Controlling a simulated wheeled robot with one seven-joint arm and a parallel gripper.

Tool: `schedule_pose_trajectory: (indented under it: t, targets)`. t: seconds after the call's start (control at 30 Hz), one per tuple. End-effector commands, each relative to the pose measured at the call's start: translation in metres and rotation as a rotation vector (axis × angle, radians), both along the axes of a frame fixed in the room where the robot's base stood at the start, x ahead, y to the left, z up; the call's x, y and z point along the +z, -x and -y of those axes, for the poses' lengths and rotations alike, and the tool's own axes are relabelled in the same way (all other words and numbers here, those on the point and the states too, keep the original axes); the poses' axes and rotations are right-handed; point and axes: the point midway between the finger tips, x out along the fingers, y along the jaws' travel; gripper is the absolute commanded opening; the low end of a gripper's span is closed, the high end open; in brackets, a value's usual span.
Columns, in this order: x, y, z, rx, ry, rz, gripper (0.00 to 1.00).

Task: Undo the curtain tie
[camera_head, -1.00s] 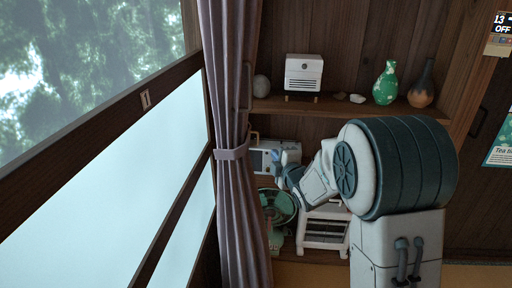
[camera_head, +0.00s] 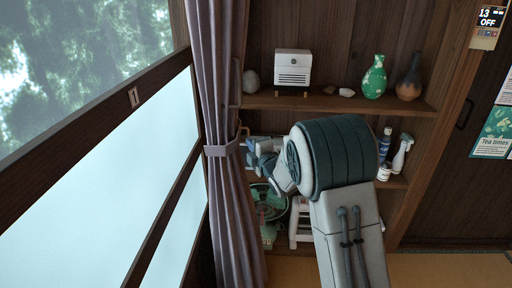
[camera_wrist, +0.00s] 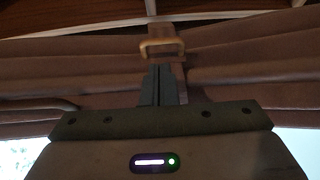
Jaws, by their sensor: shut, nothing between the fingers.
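The grey-mauve curtain (camera_head: 226,220) hangs beside the window, gathered at mid-height by a band-like curtain tie (camera_head: 221,150). In the wrist view the curtain (camera_wrist: 70,80) runs sideways in folds. The tie (camera_wrist: 158,28) shows there with a brass-coloured loop (camera_wrist: 162,48) on it. My gripper (camera_wrist: 163,72) is shut and empty, its dark fingertips just below the loop in the picture; I cannot tell whether they touch it. In the head view my gripper (camera_head: 252,152) is just right of the tie, partly hidden by my arm.
Behind my arm is a wooden shelf (camera_head: 330,103) with a white box-like device (camera_head: 293,68), a green vase (camera_head: 374,78) and a brown vase (camera_head: 409,80). Bottles (camera_head: 402,152) stand lower right. A green fan (camera_head: 268,203) is below my gripper. The window (camera_head: 90,190) is left.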

Motion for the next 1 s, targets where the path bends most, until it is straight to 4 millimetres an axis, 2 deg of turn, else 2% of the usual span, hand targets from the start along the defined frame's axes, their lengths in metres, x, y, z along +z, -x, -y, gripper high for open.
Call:
schedule_pose_trajectory:
  t: [0.2,0.4,1.0]
  targets:
    - [0.001,-0.029,-0.016,0.002,0.0,0.001,0.0]
    - [0.001,-0.042,-0.023,0.0,-0.001,0.0,0.0]
    - [0.0,-0.044,-0.026,0.022,0.0,0.0,0.0]
